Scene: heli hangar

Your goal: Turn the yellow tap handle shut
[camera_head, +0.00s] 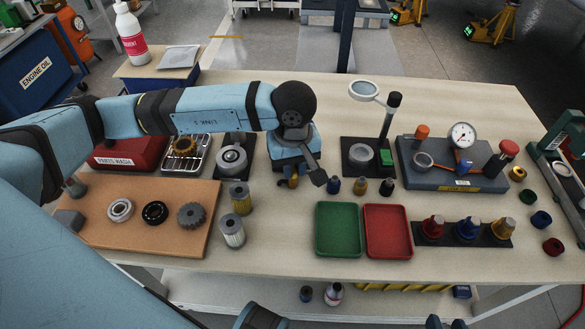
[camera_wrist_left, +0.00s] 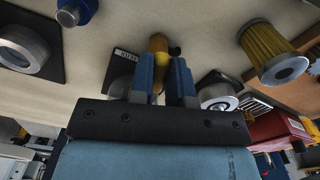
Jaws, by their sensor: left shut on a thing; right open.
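My left arm reaches in from the left in the head view. Its gripper (camera_head: 288,183) points down at the bench beside the dark magnifier stand. In the left wrist view, the two blue fingers (camera_wrist_left: 160,85) are shut on the yellow tap handle (camera_wrist_left: 158,44), which stands between them. In the head view only a small yellow bit of the handle (camera_head: 295,182) shows; my wrist hides most of the tap, so its turn angle cannot be told. A dark plate with a small white label (camera_wrist_left: 125,53) lies beside the handle. My right gripper is not identifiable in view.
Metal filters (camera_head: 232,230) stand left of the gripper, near a brown board (camera_head: 180,243) with bearings. Green (camera_head: 338,252) and red (camera_head: 388,252) trays lie in front. Bare bench (camera_head: 275,245) lies between filters and green tray.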

